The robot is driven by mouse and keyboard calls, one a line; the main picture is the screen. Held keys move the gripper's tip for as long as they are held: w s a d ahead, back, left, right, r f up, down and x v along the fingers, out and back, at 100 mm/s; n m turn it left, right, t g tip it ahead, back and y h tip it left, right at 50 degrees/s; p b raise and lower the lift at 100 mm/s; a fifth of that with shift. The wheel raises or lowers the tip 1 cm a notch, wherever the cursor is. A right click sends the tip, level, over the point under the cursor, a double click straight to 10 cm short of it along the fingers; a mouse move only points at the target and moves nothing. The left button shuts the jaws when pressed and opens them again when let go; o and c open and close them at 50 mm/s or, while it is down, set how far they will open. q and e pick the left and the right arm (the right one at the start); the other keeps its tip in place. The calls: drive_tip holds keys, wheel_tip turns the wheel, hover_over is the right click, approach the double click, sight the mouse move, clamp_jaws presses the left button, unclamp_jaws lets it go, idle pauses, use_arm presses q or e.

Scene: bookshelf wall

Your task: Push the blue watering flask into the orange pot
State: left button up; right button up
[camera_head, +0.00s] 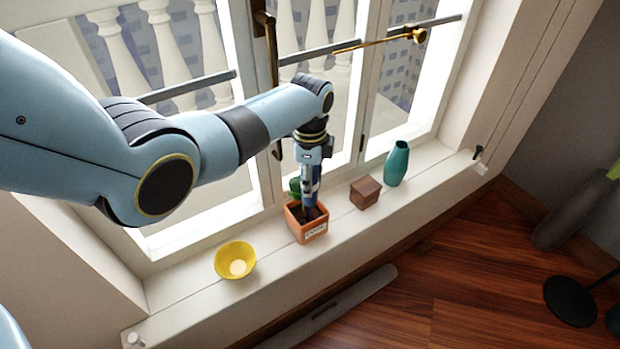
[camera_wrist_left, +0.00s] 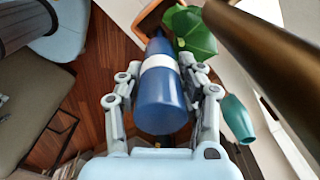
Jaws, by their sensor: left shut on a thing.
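The orange pot (camera_head: 305,233) stands on the windowsill, with dark soil, a green plant and a white label. Part of its rim (camera_wrist_left: 150,12) shows at the top of the left wrist view, beside the green leaves (camera_wrist_left: 194,32). My left gripper (camera_head: 311,172) is above the pot, shut on the blue watering flask (camera_wrist_left: 162,98), which has a white band. The flask is roughly upright, its narrow end pointing down into the pot's opening. I cannot tell how deep the tip is in the soil. My right gripper is not in view.
A yellow bowl (camera_head: 235,260) sits left of the pot. A brown wooden box (camera_head: 365,192) and a teal vase (camera_head: 396,164) stand to its right. The window with its handle (camera_head: 268,40) rises close behind. Bare sill lies in front of the vase.

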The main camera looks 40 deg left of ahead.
use_arm(q)
drive_tip(key=shift+f, duration=0.2)
drive_tip(key=o, duration=1.6)
drive_tip(key=shift+o, duration=0.2)
wheel_tip(320, 180, up, 9)
drive_tip(key=p, duration=0.9)
drive_tip(key=shift+r, duration=0.15)
